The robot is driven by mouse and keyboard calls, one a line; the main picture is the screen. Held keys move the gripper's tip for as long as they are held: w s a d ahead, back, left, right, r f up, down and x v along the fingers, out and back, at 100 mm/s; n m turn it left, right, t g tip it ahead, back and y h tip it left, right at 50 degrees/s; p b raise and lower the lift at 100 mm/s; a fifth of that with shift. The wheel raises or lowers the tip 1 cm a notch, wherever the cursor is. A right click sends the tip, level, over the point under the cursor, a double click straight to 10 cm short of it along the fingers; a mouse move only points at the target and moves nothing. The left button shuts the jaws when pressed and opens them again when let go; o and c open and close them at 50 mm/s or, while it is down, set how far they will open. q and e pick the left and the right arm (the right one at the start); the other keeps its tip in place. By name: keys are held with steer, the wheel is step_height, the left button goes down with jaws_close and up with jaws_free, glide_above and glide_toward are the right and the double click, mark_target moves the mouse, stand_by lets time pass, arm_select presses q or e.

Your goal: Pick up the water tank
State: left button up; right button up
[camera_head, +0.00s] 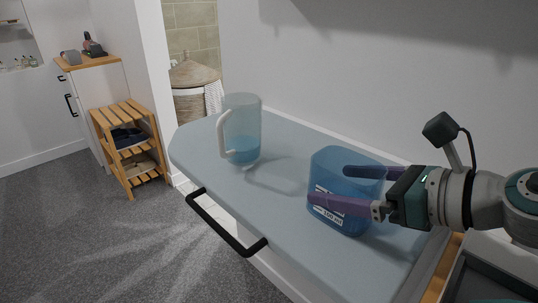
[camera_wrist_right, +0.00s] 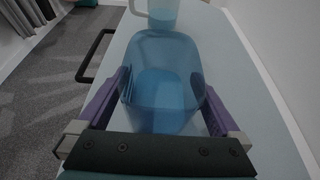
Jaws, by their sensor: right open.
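The water tank (camera_head: 332,160) is a blue see-through open container with a white label, standing upright on the grey-blue counter. It also shows in the right wrist view (camera_wrist_right: 163,62). My right gripper (camera_head: 335,188) comes in from the right with its purple fingers spread, one on either side of the tank. In the right wrist view the fingers (camera_wrist_right: 163,100) straddle the near part of the tank; whether they touch it I cannot tell. The tank's side behind the fingers is partly hidden. My left gripper is not in view.
A clear pitcher (camera_head: 241,130) with blue water stands further along the counter (camera_head: 290,190), left of the tank. A black rail (camera_head: 225,225) runs along the front edge. The wall is close behind. A wooden shelf (camera_head: 130,150) and a wicker basket (camera_head: 193,85) stand beyond.

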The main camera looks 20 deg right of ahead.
steer(key=shift+c, duration=0.2)
steer(key=c, duration=1.4)
